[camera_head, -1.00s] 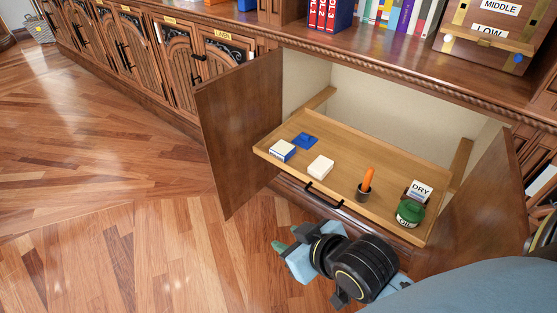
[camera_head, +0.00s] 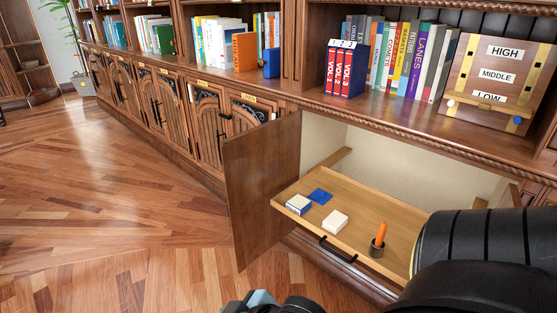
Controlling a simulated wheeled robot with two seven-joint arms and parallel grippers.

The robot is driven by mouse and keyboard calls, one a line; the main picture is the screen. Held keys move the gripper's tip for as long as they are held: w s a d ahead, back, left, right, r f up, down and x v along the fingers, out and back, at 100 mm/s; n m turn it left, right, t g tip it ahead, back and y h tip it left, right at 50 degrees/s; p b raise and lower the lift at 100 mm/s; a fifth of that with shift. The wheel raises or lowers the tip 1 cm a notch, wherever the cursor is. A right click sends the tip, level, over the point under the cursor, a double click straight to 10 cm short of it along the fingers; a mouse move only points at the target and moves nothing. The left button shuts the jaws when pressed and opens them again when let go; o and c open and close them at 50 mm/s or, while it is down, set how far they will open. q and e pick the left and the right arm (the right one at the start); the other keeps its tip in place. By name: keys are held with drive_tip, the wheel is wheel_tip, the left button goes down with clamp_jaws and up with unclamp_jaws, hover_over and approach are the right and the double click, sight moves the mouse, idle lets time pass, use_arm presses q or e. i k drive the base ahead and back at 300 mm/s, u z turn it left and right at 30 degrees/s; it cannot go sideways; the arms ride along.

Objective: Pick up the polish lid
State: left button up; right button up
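I cannot make out the polish lid now. The right end of the pulled-out wooden tray (camera_head: 372,204), where a green tin and a DRY label showed earlier, is hidden behind a large black link of my arm. Part of what looks like my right gripper (camera_head: 262,299) shows at the bottom edge, in front of and below the tray. Its fingertips are not visible, so I cannot tell whether it is open. My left gripper is not in view.
The tray holds a blue flat piece (camera_head: 320,195), a blue-and-white box (camera_head: 298,205), a white block (camera_head: 335,220) and an orange-handled item (camera_head: 380,233) in a dark cup. An open cabinet door (camera_head: 262,190) stands left of it. The floor (camera_head: 130,210) at left is clear.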

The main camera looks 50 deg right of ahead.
sight(319, 196)
drive_tip(key=z, duration=0.2)
drive_tip(key=i, duration=1.15)
drive_tip(key=z, duration=0.85)
